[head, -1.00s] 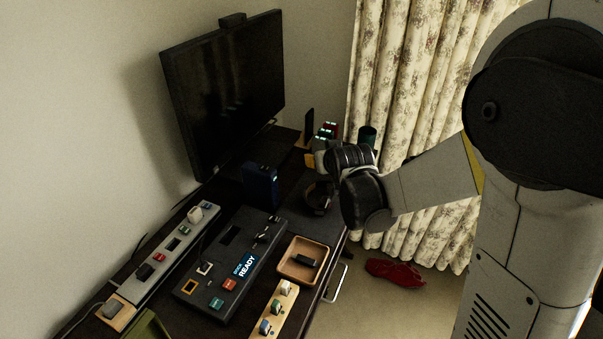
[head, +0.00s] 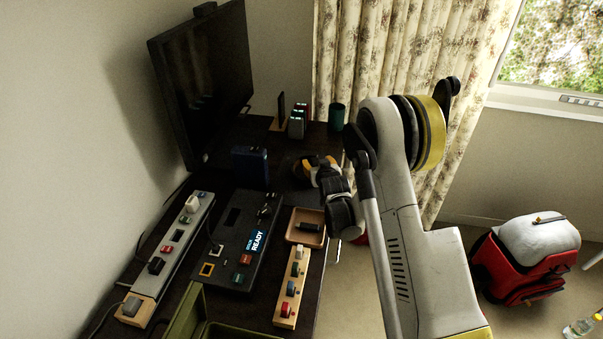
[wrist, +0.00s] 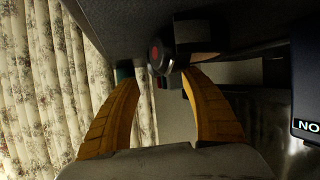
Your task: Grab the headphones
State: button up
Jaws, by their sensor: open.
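My gripper (head: 316,163) is low over the far right part of the dark desk (head: 270,170), with its yellow-orange fingers pointing away to the left. In the wrist view the fingers (wrist: 158,77) are spread apart and hold nothing. A dark rounded shape, likely the headphones (head: 300,170), lies on the desk at the fingers, mostly hidden by my wrist. In the wrist view a dark round part with a red centre (wrist: 158,54) and a black piece beside it show just beyond the fingertips. I cannot tell whether they touch the fingers.
A black monitor (head: 205,85), a dark blue box (head: 250,166), a green cup (head: 337,117) and a small stand (head: 279,112) are around the gripper. A wooden tray (head: 304,238), control panel (head: 238,240) and button strips are nearer.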

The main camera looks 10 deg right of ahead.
aim_at(316, 160)
jog(key=b+x, duration=0.2)
jog(key=x, duration=0.3)
jog(key=shift+f+b, duration=0.2)
jog(key=shift+b, duration=0.1)
jog(key=shift+r, duration=0.15)
grip_shut()
